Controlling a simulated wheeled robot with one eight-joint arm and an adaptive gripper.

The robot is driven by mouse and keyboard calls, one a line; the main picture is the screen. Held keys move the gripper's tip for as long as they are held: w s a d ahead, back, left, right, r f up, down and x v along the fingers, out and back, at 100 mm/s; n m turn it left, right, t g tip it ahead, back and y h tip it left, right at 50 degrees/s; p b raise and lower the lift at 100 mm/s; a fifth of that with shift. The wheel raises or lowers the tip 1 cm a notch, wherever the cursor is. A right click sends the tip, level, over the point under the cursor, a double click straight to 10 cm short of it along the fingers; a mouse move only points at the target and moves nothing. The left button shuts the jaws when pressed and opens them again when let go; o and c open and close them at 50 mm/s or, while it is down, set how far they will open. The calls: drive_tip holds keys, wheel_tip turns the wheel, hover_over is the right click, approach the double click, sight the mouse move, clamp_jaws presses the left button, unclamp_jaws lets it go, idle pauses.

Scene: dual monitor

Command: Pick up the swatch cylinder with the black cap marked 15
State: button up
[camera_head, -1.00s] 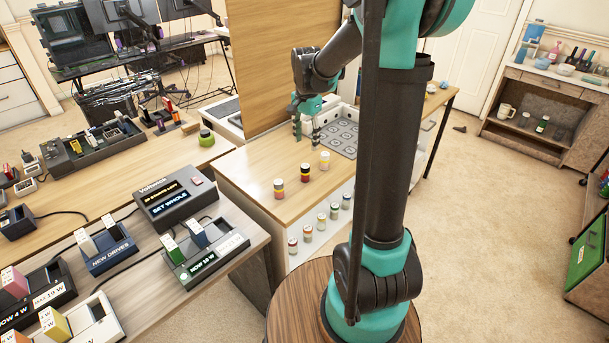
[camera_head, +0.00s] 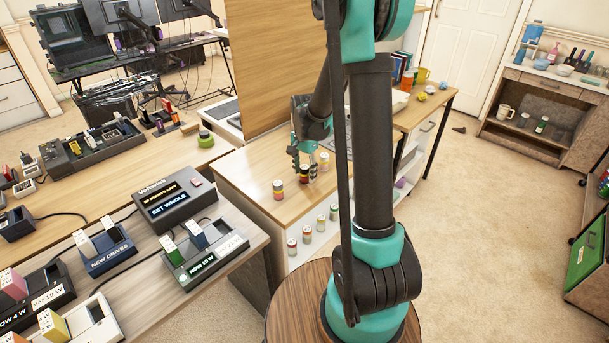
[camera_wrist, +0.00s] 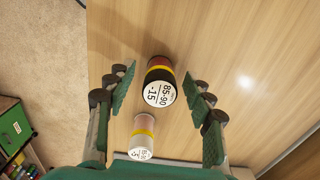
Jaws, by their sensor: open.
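A swatch cylinder with a black cap (camera_wrist: 160,92) shows in the wrist view, its white label reading "85-90" and "15", with yellow and red bands. My gripper (camera_wrist: 157,84) is open, with one finger on each side of it and visible gaps between. In the head view this appears to be the middle cylinder (camera_head: 304,174) of three on the wooden counter, directly at my gripper (camera_head: 303,164), partly overlapped by it. A paler cylinder with a yellow band (camera_wrist: 143,137) stands close by in the wrist view, near the base of my gripper; its label is too small to read surely.
Another banded cylinder (camera_head: 278,190) stands on the counter (camera_head: 247,173) to the left. Several more cylinders (camera_head: 307,234) stand lower along the counter's front. A tall wooden panel (camera_head: 275,70) rises behind. Consoles and docks (camera_head: 178,203) fill the left desk.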

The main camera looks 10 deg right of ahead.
drive_tip(key=shift+f, duration=0.45)
drive_tip(key=c, duration=1.2)
drive_tip(key=shift+r, duration=0.15)
